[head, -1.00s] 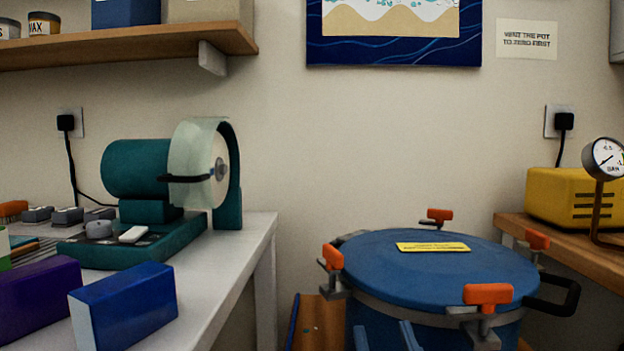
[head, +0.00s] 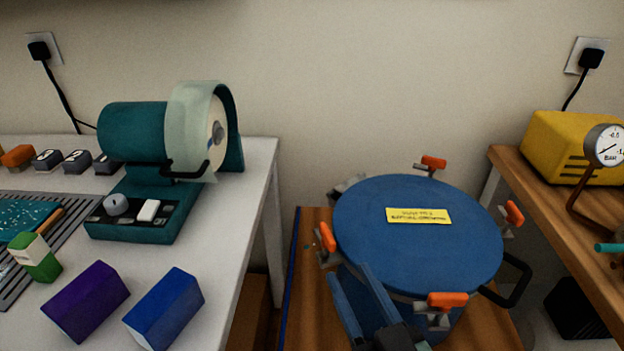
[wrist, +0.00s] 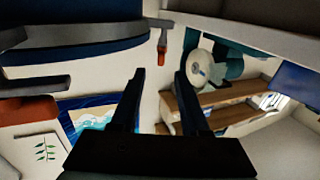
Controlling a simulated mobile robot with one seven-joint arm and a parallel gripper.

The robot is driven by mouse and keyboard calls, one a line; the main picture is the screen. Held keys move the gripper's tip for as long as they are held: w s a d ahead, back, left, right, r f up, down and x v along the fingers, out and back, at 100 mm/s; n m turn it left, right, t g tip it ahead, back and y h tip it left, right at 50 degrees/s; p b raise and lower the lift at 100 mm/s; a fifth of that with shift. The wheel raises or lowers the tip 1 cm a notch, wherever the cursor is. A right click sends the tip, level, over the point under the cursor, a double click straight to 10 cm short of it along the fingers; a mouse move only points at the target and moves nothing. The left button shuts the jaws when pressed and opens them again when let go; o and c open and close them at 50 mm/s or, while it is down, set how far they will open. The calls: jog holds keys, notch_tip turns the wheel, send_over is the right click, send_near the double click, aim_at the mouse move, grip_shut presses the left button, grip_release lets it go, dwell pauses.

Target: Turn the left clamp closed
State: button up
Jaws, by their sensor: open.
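The blue round pot (head: 420,265) has a flat lid with a yellow label and orange-handled clamps around its rim. The left clamp (head: 327,237) is at the lid's left edge, its orange handle steeply slanted; I cannot tell whether it is closed. My gripper (head: 350,272) is open and empty, in front of the pot's left side, its fingertips just below the left clamp and apart from it in the picture. In the wrist view, the two fingers (wrist: 160,75) stand apart, and an orange clamp handle (wrist: 161,40), likely the left one, hangs beyond them beside the pot.
The other clamps are at the back (head: 433,162), right (head: 514,213) and front (head: 447,299). A white table (head: 228,225) with a green grinder (head: 140,135) stands left. A wooden bench (head: 550,215) with a yellow box (head: 560,147) and gauge stands right. A black handle (head: 517,280) juts out right.

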aim_at(321, 222)
jog(key=shift+r+p, duration=0.45)
jog(key=p+x, duration=0.1)
jog(key=x, duration=1.1)
jog(key=shift+w+a+f, duration=0.15)
jog(key=shift+w+a, duration=0.15)
grip_shut()
